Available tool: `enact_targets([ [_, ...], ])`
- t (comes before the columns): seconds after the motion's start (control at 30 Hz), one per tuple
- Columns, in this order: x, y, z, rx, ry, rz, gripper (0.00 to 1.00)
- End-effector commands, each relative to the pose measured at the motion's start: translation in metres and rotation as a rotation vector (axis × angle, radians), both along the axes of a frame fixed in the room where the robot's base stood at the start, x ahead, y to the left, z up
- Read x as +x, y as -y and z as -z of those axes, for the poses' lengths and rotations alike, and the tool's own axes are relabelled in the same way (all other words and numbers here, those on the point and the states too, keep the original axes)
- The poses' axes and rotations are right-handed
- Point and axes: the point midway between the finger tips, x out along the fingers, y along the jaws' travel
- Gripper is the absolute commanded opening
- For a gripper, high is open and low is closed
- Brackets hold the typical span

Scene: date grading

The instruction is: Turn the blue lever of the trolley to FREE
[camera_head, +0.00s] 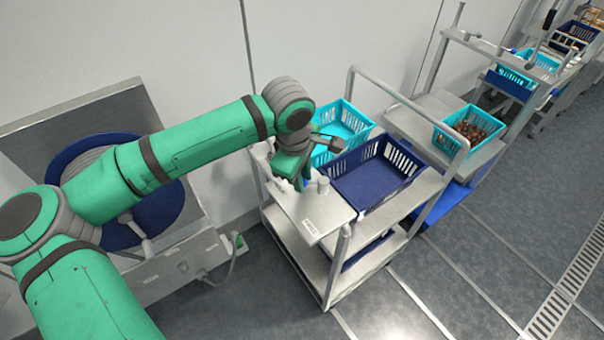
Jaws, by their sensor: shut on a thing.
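The steel trolley (328,214) stands right of the middle, with a flat top plate, lower shelves and a tall push handle. My gripper (300,184) points down at the left part of its top plate, close to a short grey post (323,186). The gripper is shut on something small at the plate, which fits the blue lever. The lever itself is hidden by the fingers, so its angle cannot be told. A small pale label (310,228) lies on the plate's front edge; its words are too small to read.
A dark blue crate (376,196) and a turquoise crate (362,124) sit on the trolley beside my gripper. Further right, another turquoise crate (463,141) holds brown dates. A steel machine with a blue disc (165,212) stands left, behind my arm. The floor in front is clear.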

Motion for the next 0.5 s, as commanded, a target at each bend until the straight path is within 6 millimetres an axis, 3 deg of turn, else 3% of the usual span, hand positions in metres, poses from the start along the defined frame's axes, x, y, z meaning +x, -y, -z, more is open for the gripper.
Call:
enact_targets([
  [0.5,-0.025,0.010,0.000,0.004,0.000,-0.483,0.00],
])
